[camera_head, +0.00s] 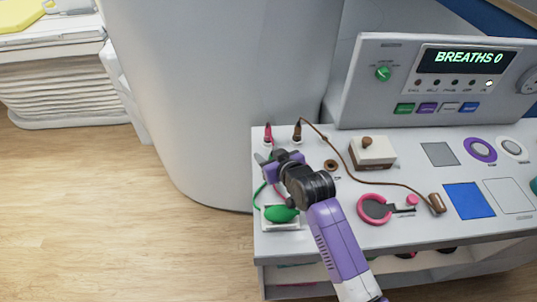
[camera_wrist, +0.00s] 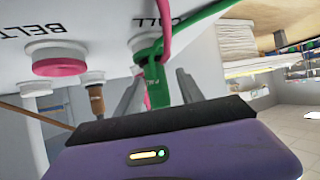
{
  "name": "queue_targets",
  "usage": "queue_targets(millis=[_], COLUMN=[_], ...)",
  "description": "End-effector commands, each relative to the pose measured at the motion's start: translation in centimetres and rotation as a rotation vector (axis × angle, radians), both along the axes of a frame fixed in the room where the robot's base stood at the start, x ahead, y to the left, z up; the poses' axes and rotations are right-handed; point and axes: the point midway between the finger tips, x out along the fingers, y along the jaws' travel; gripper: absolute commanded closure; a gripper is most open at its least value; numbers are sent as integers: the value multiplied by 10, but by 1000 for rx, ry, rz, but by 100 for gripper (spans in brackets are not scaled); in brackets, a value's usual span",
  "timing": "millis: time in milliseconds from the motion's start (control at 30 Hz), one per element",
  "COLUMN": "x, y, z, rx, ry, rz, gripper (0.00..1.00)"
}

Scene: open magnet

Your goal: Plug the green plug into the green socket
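The green plug (camera_wrist: 157,84) stands between the two fingers of my gripper (camera_wrist: 160,88) in the wrist view. Gaps show beside it, and the fingers look open around it. Its far end meets a white-rimmed round fitting (camera_wrist: 146,42) by the lettering CALL; I cannot tell whether it is seated there. A green cable (camera_wrist: 205,14) runs from it up to the right. In the head view my gripper (camera_head: 268,166) is over the desk's left end and hides the plug and fitting. The green cable leads to a green bulb (camera_head: 281,213).
A pink-rimmed fitting (camera_wrist: 60,66) and brown plug (camera_wrist: 97,99) are close beside my gripper. A pink cable (camera_wrist: 165,22) crosses near the green one.

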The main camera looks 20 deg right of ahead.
Motion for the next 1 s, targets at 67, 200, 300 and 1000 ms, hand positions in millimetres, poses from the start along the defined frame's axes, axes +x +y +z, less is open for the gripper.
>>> queue_targets(millis=[67, 200, 300, 1000], x=[-1, -6, -16, -67], y=[1, 1, 0, -6], z=[-3, -1, 4, 40], rx=[1, 2, 2, 5], ry=[5, 4, 5, -12], rz=[1, 2, 1, -5], gripper=[55, 55, 55, 55])
